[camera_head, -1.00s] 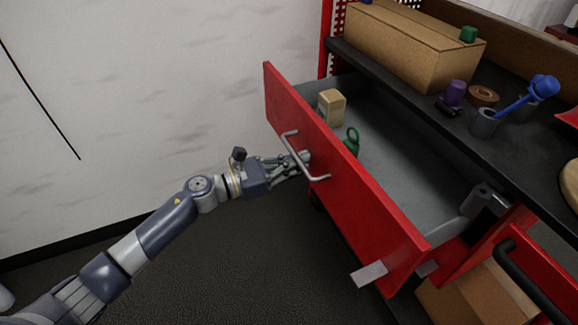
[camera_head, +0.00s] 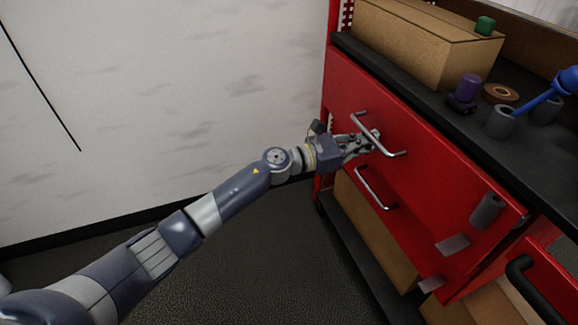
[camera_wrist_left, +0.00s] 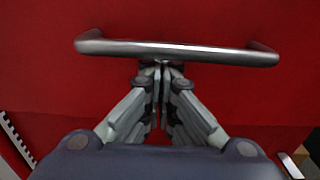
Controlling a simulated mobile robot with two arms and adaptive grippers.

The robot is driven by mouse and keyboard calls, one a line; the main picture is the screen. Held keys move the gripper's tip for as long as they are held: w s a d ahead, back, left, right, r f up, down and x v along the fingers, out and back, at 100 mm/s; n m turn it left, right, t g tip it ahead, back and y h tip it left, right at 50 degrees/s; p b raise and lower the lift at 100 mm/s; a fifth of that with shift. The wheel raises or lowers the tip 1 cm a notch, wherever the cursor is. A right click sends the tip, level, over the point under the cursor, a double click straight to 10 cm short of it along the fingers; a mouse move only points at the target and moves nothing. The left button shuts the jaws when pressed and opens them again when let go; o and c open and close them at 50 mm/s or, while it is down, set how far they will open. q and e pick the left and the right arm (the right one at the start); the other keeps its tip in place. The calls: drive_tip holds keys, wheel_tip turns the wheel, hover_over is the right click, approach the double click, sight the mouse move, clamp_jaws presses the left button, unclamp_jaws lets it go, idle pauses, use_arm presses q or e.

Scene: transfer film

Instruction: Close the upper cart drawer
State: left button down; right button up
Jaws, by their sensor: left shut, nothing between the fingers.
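The upper cart drawer (camera_head: 430,165) has a red front with a metal bar handle (camera_head: 385,140). Its front sits flush under the black worktop, and its inside is hidden. My left gripper (camera_head: 372,138) is shut and empty, with its fingertips at the drawer front by the handle. In the left wrist view the handle (camera_wrist_left: 180,49) runs across the red front, and the fingertips of the left gripper (camera_wrist_left: 162,66) are together just below it. I cannot tell whether they touch the front. My right gripper is not in view.
A lower drawer handle (camera_head: 375,190) is below. The worktop (camera_head: 440,95) holds a cardboard box (camera_head: 425,45), a purple item (camera_head: 467,87), a tape roll (camera_head: 500,93) and a grey cup (camera_head: 500,122). A black handle (camera_head: 530,285) is at lower right. The floor to the left is clear.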

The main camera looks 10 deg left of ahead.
sight(384, 136)
use_arm(q)
drive_tip(key=b+x, duration=0.1)
drive_tip(key=x, duration=0.3)
drive_tip(key=shift+w+d+f, duration=0.1)
drive_tip(key=shift+w+d, duration=0.05)
drive_tip(key=shift+d, duration=0.1)
drive_tip(key=shift+d+b, duration=0.1)
drive_tip(key=shift+b, duration=0.2)
drive_tip(key=shift+w+r, duration=0.1)
drive_tip(key=shift+r, duration=0.2)
